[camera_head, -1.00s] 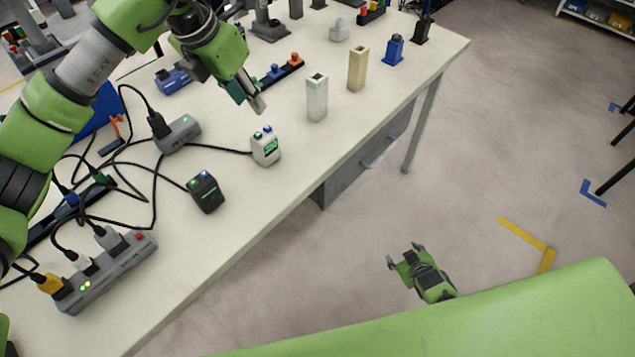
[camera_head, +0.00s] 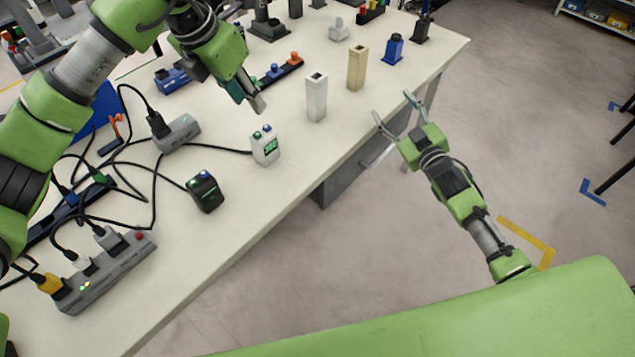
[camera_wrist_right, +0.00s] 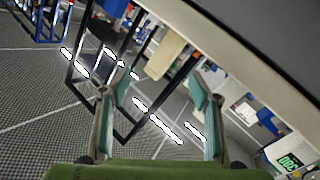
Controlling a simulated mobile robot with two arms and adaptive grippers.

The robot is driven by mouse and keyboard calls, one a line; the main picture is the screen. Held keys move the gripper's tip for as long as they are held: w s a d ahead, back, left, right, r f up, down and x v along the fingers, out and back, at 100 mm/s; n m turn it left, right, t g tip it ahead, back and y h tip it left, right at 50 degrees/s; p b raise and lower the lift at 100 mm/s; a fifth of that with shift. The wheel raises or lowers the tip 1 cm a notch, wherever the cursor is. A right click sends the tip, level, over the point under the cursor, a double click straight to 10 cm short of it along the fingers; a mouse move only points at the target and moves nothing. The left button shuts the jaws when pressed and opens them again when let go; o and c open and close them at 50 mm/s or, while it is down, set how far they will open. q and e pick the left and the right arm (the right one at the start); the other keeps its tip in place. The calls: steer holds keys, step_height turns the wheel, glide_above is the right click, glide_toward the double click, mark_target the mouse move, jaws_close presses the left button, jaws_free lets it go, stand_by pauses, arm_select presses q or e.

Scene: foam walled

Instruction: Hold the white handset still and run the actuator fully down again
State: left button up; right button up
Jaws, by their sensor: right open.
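The white handset (camera_head: 265,146) stands on the table near its front edge, with a green display and a green and a blue button on top. A cable joins it to a grey box (camera_head: 178,134). A green display shows at the lower right in the right wrist view (camera_wrist_right: 289,162). My left gripper (camera_head: 255,103) hangs just behind the handset, apart from it; its finger gap is not clear. My right gripper (camera_head: 393,106) is open and empty off the table's front edge, right of the handset. I cannot tell which thing is the actuator.
A black handset (camera_head: 205,192) stands left of the white one. A white post (camera_head: 316,98) and a tan post (camera_head: 357,68) stand near the front edge. A power strip (camera_head: 107,274) and loose cables cover the left. The table is bare just right of the white handset.

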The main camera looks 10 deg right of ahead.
steer(key=s+a+y, duration=0.1)
steer(key=s+a, duration=0.1)
steer(key=a, duration=0.2)
steer(key=s+a+f+g+y, duration=0.1)
steer(key=s+a+y, duration=0.1)
steer(key=a, duration=0.3)
steer(key=s+a+y, duration=0.2)
steer(key=s+a, duration=0.2)
steer(key=a, duration=0.1)
steer(key=shift+s+f+n, duration=0.1)
steer(key=shift+f+n, duration=0.15)
steer(key=shift+n, duration=0.15)
steer(key=g+y, duration=0.2)
steer(key=y, duration=0.1)
glide_toward(271, 151)
steer(key=shift+m, duration=0.4)
steer(key=x, duration=1)
steer(key=shift+f, duration=0.1)
steer(key=shift+d, duration=0.1)
steer(key=c, duration=1.3)
arm_select(q)
jaws_close()
arm_select(e)
steer(key=shift+o, duration=0.2)
steer(key=shift+s, duration=0.1)
